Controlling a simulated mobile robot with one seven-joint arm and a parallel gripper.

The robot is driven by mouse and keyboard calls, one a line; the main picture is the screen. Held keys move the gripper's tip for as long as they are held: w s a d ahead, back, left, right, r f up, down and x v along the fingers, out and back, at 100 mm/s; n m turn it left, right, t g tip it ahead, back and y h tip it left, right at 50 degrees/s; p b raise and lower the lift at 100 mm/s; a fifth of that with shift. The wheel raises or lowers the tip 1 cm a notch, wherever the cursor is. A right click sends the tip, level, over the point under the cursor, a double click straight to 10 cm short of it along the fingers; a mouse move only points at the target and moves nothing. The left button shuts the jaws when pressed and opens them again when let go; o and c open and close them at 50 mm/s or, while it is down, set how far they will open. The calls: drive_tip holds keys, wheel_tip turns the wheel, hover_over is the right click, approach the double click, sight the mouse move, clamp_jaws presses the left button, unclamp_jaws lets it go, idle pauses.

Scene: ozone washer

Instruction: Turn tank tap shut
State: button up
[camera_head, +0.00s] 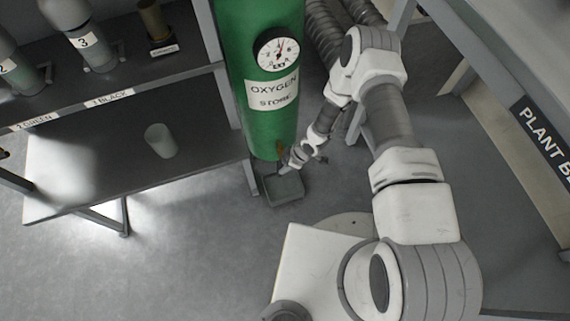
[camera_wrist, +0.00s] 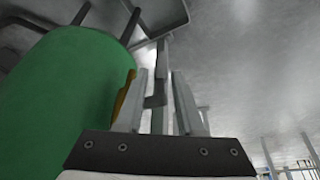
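The green oxygen tank (camera_head: 268,115) stands upright in the middle of the head view, with a round gauge (camera_head: 277,51) and a label reading OXYGEN STORE. It fills the left of the wrist view (camera_wrist: 62,105). A small brass-coloured part (camera_head: 281,149), perhaps of the tap, shows low on the tank. It also shows beside my left finger in the wrist view (camera_wrist: 124,95). My gripper (camera_head: 287,167) is low, close to the tank's lower right side. In the wrist view its fingers (camera_wrist: 160,85) stand apart with a narrow grey bar (camera_wrist: 162,70) between them, possibly the tap lever; contact is unclear.
A grey box-like base (camera_head: 284,190) sits below the tank. A bench (camera_head: 90,165) with a pale cup (camera_head: 160,140) and a shelf of labelled cylinders stand to the left. A PLANT sign (camera_head: 548,135) is at right. Floor at lower left is clear.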

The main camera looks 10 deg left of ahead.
clamp_jaws()
